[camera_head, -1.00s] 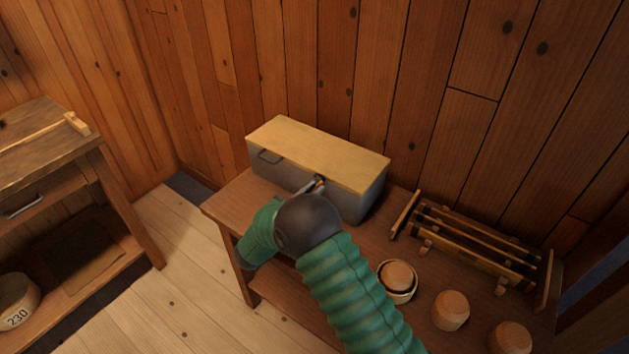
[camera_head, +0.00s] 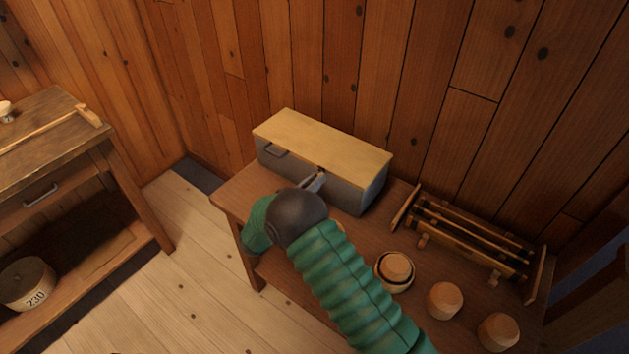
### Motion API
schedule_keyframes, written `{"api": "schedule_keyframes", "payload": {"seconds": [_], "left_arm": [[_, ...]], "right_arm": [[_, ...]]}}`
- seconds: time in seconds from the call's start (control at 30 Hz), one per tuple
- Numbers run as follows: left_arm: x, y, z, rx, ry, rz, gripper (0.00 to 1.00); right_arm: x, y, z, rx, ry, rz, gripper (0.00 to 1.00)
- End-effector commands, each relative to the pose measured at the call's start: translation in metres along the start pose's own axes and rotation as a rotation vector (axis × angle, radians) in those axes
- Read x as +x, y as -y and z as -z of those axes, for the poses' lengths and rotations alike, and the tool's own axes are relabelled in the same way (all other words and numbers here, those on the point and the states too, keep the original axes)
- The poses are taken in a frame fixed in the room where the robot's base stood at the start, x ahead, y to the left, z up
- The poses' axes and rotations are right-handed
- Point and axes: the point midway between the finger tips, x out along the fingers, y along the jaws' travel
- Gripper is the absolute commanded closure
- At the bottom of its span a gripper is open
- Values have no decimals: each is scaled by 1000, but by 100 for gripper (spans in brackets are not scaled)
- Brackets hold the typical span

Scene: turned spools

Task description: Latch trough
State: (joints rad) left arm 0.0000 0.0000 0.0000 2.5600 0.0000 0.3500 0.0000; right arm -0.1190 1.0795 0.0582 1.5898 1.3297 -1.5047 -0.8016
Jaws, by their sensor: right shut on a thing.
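The trough (camera_head: 345,190) is a grey box with a flat pale wooden lid (camera_head: 322,144), which lies closed on top. It stands at the back left of the wooden table against the plank wall. My right gripper (camera_head: 317,179) is at the middle of the trough's front, just under the lid's front edge. It is shut on a small part there, seemingly the latch, which is mostly hidden by the gripper and my green arm. My left gripper is not in view.
On the table (camera_head: 236,200), a rack with dark bars (camera_head: 470,240) stands right of the trough. A ringed wooden piece (camera_head: 395,270) and two turned wooden pieces (camera_head: 444,300) (camera_head: 498,332) stand in front of it. A bench (camera_head: 45,150) with a mallet (camera_head: 92,117) and a tub (camera_head: 27,284) is at left.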

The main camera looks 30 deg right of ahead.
Motion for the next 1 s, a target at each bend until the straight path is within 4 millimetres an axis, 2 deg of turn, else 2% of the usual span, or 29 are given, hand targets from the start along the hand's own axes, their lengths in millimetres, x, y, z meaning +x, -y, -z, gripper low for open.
{"api": "schedule_keyframes", "payload": {"seconds": [0.17, 0.2, 0.33, 0.67, 0.77, 0.83, 1.0], "left_arm": [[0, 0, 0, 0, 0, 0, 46], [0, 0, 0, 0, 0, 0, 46], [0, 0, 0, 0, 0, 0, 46], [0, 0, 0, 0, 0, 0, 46], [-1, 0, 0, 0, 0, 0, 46], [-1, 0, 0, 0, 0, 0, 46], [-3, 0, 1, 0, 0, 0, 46]], "right_arm": [[-1, 2, 1, 2, -1, 6, 100], [-1, 2, 1, 2, -1, 6, 81], [-1, 1, 1, 2, -1, 4, 64], [-2, 0, 1, 2, -1, 2, 63], [-14, 1, 1, 2, -1, 5, 63], [-28, 1, 1, 1, -2, 6, 63], [-78, 2, 1, 2, -2, 8, 63]]}}
